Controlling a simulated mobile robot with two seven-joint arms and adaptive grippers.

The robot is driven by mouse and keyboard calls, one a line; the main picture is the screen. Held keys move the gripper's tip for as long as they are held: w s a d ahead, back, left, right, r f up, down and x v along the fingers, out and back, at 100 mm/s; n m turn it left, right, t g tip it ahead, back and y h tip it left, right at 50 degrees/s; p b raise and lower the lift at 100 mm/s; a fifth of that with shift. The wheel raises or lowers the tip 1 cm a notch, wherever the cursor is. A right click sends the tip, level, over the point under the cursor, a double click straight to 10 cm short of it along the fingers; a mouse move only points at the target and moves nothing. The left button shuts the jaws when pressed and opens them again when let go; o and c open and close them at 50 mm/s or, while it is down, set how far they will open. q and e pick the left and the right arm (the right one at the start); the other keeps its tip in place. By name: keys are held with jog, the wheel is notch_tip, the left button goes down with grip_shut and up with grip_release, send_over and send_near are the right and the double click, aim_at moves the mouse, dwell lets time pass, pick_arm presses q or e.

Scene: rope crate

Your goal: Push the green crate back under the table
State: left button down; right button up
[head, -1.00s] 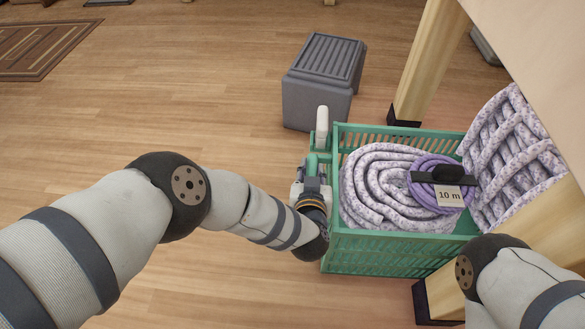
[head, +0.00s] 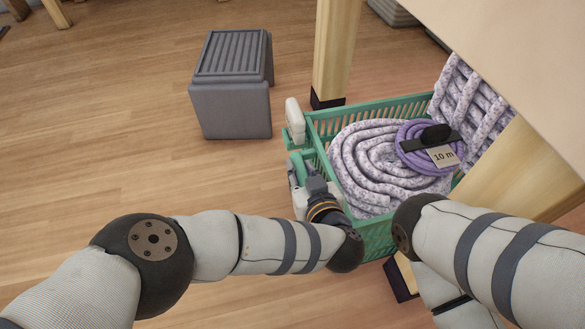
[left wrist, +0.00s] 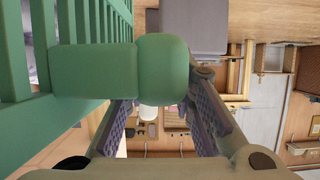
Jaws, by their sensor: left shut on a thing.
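The green crate (head: 385,107) stands on the floor, its right part under the table (head: 510,50) and its left end sticking out. It holds a coiled white-purple rope (head: 370,165) and a smaller purple coil (head: 412,160) with a "10 m" tag. My left gripper (head: 303,172) is at the crate's left end, shut on its green handle. The left wrist view shows the handle (left wrist: 95,72) between the fingers, with the crate's slatted wall at left. My right forearm crosses the lower right; the right gripper is not visible.
A grey stool-like box (head: 232,95) stands on the floor beyond the crate, to the left. A far table leg (head: 335,50) stands just behind the crate, and a near wooden leg (head: 525,165) at its right front.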

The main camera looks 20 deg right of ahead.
pick_arm(q)
jog(key=shift+s+d, duration=0.15)
jog(key=c, duration=1.4)
grip_release()
jog(key=shift+o, duration=0.2)
jog(key=v, duration=1.2)
